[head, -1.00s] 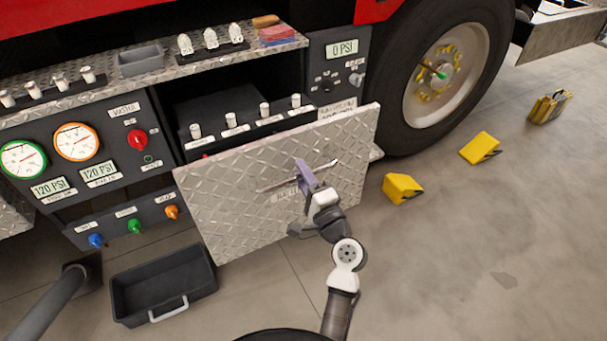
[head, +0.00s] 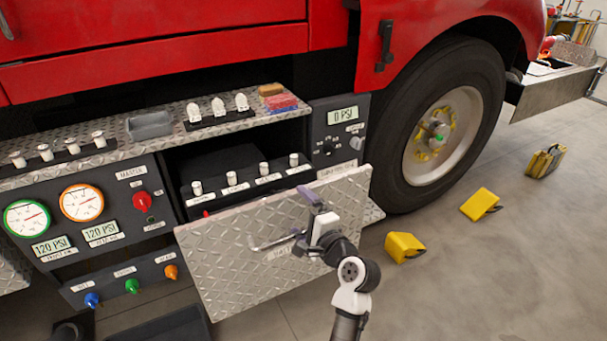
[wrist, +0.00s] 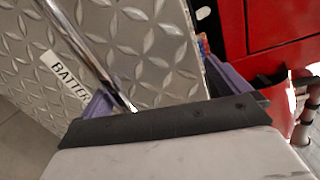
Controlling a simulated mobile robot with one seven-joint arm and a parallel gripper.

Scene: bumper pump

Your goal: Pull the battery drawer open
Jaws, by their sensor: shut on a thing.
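The battery drawer has a diamond-plate front (head: 225,255) that stands out from the truck's side panel, with the dark drawer body (head: 245,178) and several white-capped posts showing behind it. A thin metal bar handle (head: 268,243) crosses the front; it also shows in the wrist view (wrist: 88,50), beside a label (wrist: 65,75) reading "BATTER", the rest hidden. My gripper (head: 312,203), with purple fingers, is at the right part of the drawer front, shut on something. In the wrist view the handle runs down to my gripper (wrist: 165,95) near the left finger; the exact grip is hidden.
A control panel with gauges (head: 82,202) and knobs is left of the drawer. A truck wheel (head: 440,130) and yellow wheel chocks (head: 404,246) stand to the right. A dark bin (head: 165,328) sits on the floor at lower left. Open floor lies at right.

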